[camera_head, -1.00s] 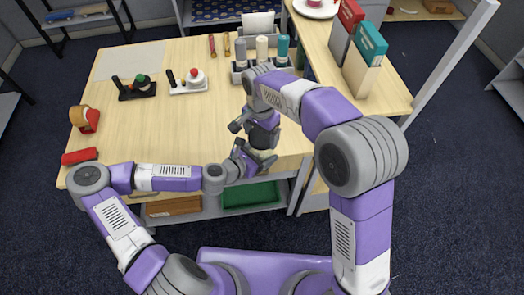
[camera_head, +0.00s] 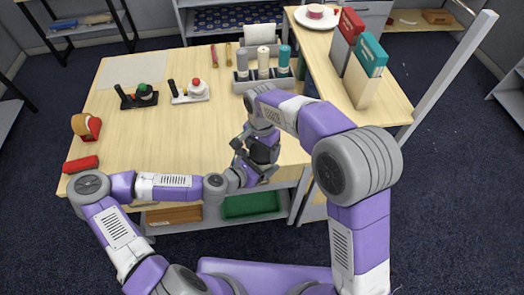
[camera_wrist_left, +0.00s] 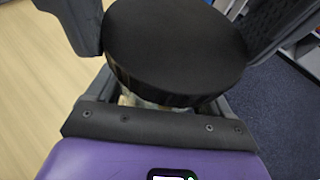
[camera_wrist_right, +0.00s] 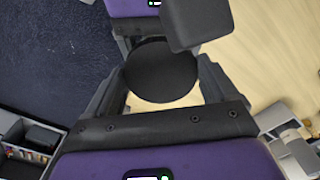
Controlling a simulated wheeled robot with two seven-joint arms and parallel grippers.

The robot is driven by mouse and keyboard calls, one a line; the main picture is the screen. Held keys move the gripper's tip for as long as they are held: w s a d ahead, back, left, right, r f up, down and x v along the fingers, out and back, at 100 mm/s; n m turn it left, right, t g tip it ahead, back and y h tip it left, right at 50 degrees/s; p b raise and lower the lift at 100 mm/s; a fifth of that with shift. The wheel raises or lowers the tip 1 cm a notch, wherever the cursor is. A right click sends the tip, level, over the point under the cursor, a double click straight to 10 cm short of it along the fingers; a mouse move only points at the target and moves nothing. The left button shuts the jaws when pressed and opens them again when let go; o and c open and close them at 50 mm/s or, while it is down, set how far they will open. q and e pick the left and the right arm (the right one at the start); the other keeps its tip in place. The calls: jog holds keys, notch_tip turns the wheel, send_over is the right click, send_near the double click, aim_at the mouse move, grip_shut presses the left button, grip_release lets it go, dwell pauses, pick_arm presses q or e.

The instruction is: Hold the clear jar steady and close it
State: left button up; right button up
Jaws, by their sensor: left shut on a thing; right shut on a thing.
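My left gripper (camera_head: 262,172) and my right gripper (camera_head: 262,150) meet at the table's front edge, the right one above the left. A round black lid (camera_wrist_left: 175,50) fills the upper middle of the left wrist view, and a small pale part of the clear jar (camera_wrist_left: 150,101) shows under it. The left gripper is shut on the jar. The lid also shows in the right wrist view (camera_wrist_right: 160,72), between the fingers of my right gripper, which is shut on it. Most of the jar is hidden; I cannot tell whether the lid sits fully on it.
A holder (camera_head: 262,82) with several bottles stands at the back of the table. Two black and white stands (camera_head: 139,97) (camera_head: 190,96), a tape dispenser (camera_head: 86,127) and a red stapler (camera_head: 80,164) lie left. Binders (camera_head: 362,70) stand on the right side table. The table's middle is clear.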

aim_at(261, 154)
jog(key=shift+f, duration=0.1)
jog(key=shift+f, duration=0.75)
jog(key=shift+c, duration=0.3)
jog(key=shift+f, duration=0.15)
jog(key=shift+c, duration=1.2)
jog(key=shift+s+a+f+t+h, duration=0.1)
jog(key=shift+s+f+t+h, duration=0.05)
jog(key=shift+f+t, duration=0.15)
jog(key=shift+s+a+f+t+h, duration=0.1)
jog(key=shift+f+t+h, duration=0.1)
jog(key=shift+f, duration=0.2)
jog(key=shift+d+f, duration=0.15)
jog(key=shift+r, duration=0.2)
